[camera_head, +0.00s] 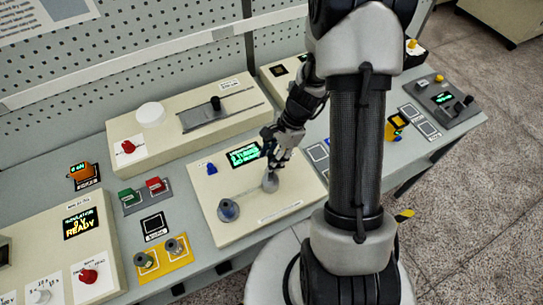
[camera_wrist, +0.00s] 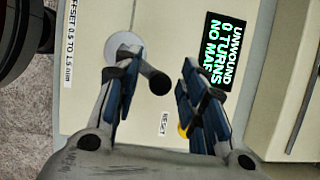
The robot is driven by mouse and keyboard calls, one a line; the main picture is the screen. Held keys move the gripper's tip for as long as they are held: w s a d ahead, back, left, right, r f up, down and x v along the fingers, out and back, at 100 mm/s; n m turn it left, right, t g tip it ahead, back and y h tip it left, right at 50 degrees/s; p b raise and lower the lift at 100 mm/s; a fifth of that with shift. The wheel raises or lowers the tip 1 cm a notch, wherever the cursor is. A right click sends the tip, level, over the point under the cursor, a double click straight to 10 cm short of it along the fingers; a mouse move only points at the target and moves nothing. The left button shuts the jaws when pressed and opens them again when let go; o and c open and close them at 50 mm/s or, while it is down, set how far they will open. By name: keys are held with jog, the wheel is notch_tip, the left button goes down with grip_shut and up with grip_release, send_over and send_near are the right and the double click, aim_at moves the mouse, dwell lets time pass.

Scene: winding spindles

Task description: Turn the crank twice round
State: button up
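The crank sits on a beige panel (camera_head: 245,225) in the middle of the bench. In the wrist view it has a pale round disc (camera_wrist: 113,44), with a dark handle knob (camera_wrist: 158,84) at the end of its short arm. The disc also shows in the head view (camera_head: 270,184). My gripper (camera_head: 271,152) is over the panel, pointing down at the crank. In the wrist view its fingers (camera_wrist: 156,76) are apart, with the knob in the gap between them and clear of the right finger. The left finger covers part of the crank arm. The display (camera_wrist: 212,48) reads unwound, 0 turns.
A raised beige unit with a slider (camera_head: 216,103) stands behind. Red and green switches (camera_head: 143,191) are to the left. My arm hides part of the bench to the right.

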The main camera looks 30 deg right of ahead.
jog(key=v, duration=1.2)
dwell(1.1)
